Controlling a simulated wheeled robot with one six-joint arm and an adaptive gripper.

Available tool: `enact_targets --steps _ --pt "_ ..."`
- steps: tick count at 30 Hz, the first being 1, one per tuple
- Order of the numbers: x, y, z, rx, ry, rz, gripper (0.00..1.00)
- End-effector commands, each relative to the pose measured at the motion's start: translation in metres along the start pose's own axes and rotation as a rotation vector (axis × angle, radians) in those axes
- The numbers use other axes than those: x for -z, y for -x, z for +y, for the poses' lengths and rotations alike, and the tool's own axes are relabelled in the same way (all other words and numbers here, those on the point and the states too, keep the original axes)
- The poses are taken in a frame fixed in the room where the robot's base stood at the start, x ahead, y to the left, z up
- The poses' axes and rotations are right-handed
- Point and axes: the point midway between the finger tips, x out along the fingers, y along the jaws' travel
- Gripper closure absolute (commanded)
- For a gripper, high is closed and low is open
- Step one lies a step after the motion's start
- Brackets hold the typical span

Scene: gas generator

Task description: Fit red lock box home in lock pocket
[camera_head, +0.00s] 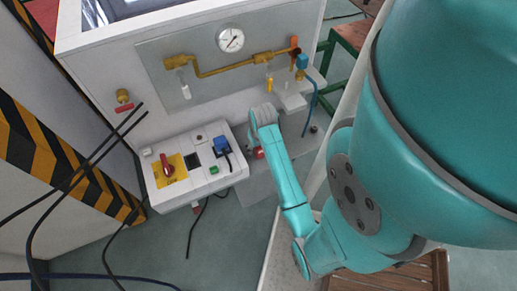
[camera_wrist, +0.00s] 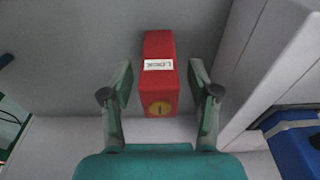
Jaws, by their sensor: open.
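The red lock box (camera_wrist: 161,55) with a white LOCK label and a brass keyhole disc shows upright in the middle of the wrist view. My gripper (camera_wrist: 160,82) is open, with one green finger on each side of the lower part of the box. A gap shows on both sides, so the fingers look clear of it. In the head view a small bit of red (camera_head: 258,153) shows beside my wrist, just right of the control box; my wrist hides most of that area. I cannot make out the lock pocket for sure in either view.
The white control box (camera_head: 196,165) with a red rotary switch stands left of my wrist. A panel with brass pipe and gauge (camera_head: 231,38) is behind it. Black cables hang at the left. In the wrist view a pale wall edge and a blue part (camera_wrist: 292,145) are close on the right.

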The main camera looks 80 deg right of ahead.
Motion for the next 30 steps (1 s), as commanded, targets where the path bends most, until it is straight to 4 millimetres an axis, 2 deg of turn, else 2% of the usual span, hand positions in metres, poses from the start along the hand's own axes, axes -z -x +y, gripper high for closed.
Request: enact_targets --steps 1,6,8,9,17,20,23,30 --pt "0.000 0.000 0.000 0.000 0.000 0.000 0.40" --pt "0.000 0.000 0.000 0.000 0.000 0.000 0.82" --pt "0.000 0.000 0.000 0.000 0.000 0.000 0.97" --pt "0.000 0.000 0.000 0.000 0.000 0.000 1.00" --pt "0.000 0.001 0.000 0.000 0.000 0.001 1.00" --pt "0.002 0.007 0.000 0.000 0.000 0.003 1.00" --pt "0.005 0.021 0.000 0.000 0.000 0.005 1.00" --pt "0.011 0.066 0.000 0.000 0.000 0.005 1.00"
